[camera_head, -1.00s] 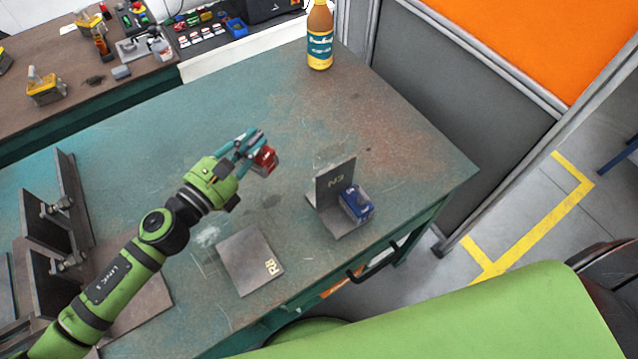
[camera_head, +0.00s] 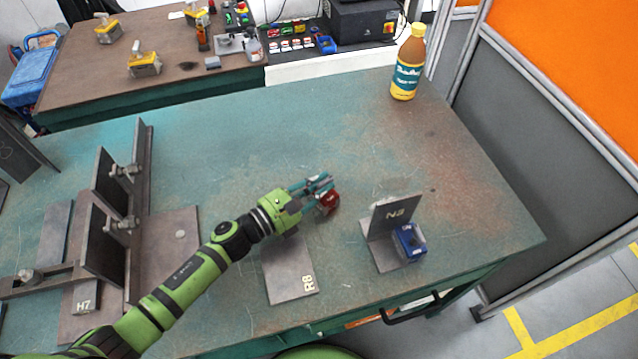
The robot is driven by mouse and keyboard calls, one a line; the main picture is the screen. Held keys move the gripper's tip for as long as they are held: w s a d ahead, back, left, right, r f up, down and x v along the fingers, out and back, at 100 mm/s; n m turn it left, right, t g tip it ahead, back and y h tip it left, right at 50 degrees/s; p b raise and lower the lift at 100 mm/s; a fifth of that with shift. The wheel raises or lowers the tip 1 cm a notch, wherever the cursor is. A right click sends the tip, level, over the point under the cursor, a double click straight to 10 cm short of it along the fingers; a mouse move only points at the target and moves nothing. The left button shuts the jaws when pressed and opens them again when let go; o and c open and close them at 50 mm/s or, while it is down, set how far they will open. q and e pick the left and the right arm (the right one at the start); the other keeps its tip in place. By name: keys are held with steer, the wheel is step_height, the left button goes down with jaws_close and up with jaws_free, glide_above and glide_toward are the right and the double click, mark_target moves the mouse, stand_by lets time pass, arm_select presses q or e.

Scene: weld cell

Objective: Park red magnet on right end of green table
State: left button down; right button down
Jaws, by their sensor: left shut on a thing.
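The red magnet (camera_head: 328,202) is held at the tip of my left gripper (camera_head: 319,189), whose teal fingers are shut on it. It hangs over the middle of the green table (camera_head: 250,145), left of the angle plate marked N3; I cannot tell its exact height above the top. The table's right end (camera_head: 500,220) is bare, to the right of the N3 plate. My right gripper does not show.
A steel angle plate N3 (camera_head: 392,225) with a blue magnet (camera_head: 409,241) stands near the front edge. A flat plate R8 (camera_head: 289,270) lies left of it. A yellow bottle (camera_head: 407,65) stands at the back. A clamped steel fixture (camera_head: 120,225) fills the left.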

arm_select(q)
steer(key=shift+r, duration=0.15)
steer(key=c, duration=1.2)
jaws_free()
steer(key=b+v, duration=0.1)
steer(key=v, duration=0.4)
steer(key=b+v, duration=0.1)
steer(key=v, duration=0.4)
steer(key=shift+s+a+f+b, duration=0.25)
steer(key=shift+b, duration=0.15)
steer(key=shift+s+a+r, duration=0.2)
steer(key=shift+s+a, duration=0.25)
steer(key=shift+a, duration=0.1)
